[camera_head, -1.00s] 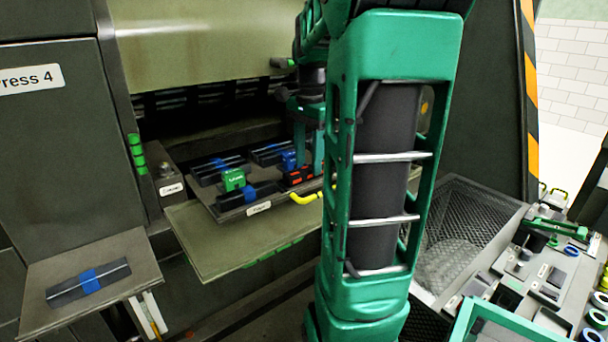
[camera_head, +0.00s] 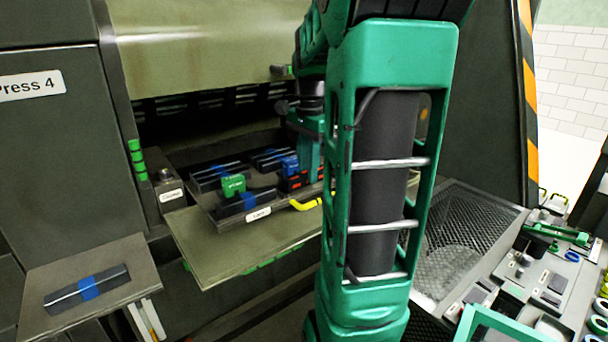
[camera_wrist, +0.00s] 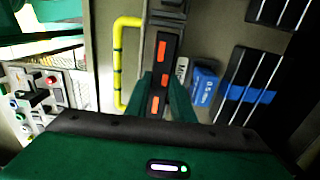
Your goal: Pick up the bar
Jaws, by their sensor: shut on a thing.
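A dark bar with orange-red marks (camera_wrist: 161,75) stands out in the wrist view, between the green fingers of my gripper (camera_wrist: 163,100). In the head view the same orange-marked bar (camera_head: 293,182) is at the right part of the tray (camera_head: 230,222), partly hidden by my arm. My gripper (camera_head: 306,172) is down at it there, shut on it. I cannot tell whether the bar is clear of the tray. Several black bars with blue bands lie on the tray, one of them at the front (camera_head: 249,201). Another blue-banded bar (camera_head: 88,287) lies on the left shelf.
A green block (camera_head: 233,185) and a blue block (camera_head: 290,164) are close by on the tray; the blue one also shows in the wrist view (camera_wrist: 203,84). A yellow handle (camera_wrist: 120,62) runs beside the held bar. The press opening surrounds the tray. A mesh bin (camera_head: 455,240) stands at right.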

